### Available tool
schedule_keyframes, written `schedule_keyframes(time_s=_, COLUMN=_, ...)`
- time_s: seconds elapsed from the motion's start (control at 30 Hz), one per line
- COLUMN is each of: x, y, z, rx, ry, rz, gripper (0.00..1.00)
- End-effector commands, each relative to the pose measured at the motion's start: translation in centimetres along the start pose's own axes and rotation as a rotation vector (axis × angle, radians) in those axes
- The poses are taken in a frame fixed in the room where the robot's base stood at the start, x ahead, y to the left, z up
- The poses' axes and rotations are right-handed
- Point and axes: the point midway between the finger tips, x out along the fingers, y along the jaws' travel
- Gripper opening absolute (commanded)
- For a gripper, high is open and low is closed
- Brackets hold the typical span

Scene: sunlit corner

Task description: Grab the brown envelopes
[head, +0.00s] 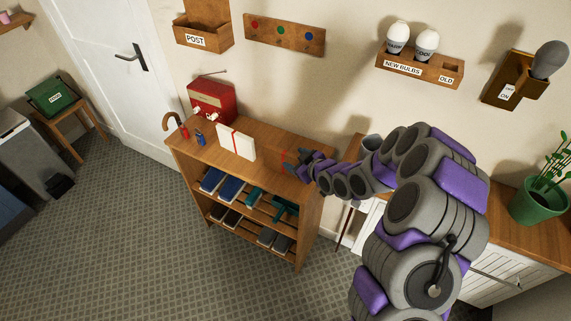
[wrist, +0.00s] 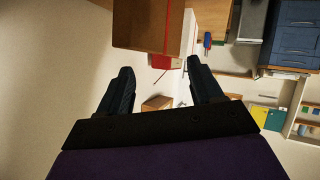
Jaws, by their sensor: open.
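The brown envelopes (head: 275,157), a bundle with a red band, stand on top of the wooden shelf unit (head: 200,152), towards its right end. My gripper (head: 291,164) is at their right side and hides part of them. In the wrist view the brown bundle (wrist: 146,24) is at the top, just beyond the fingertips. My gripper (wrist: 159,66) is open there, with nothing between its fingers. Whether a finger touches the bundle I cannot tell. A white bundle with a red band (head: 236,142) stands to the left of the brown one.
A red box (head: 211,98), a cane handle and small red and blue items are at the shelf's left end. Shoes fill the lower racks. A POST box (head: 204,32) and a bulb holder (head: 420,68) hang on the wall. A potted plant (head: 538,200) stands at right.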

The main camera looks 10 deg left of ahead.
Motion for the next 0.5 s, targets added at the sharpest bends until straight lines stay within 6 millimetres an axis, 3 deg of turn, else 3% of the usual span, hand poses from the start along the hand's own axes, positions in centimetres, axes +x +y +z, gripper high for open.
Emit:
schedule_keyframes(time_s=0.27, x=1.2, y=0.5, z=0.2, rx=0.003, ry=0.005, rz=0.001, gripper=0.65)
schedule_keyframes(time_s=0.5, x=4.1, y=0.9, z=0.4, rx=0.001, ry=0.003, rz=0.001, gripper=0.65)
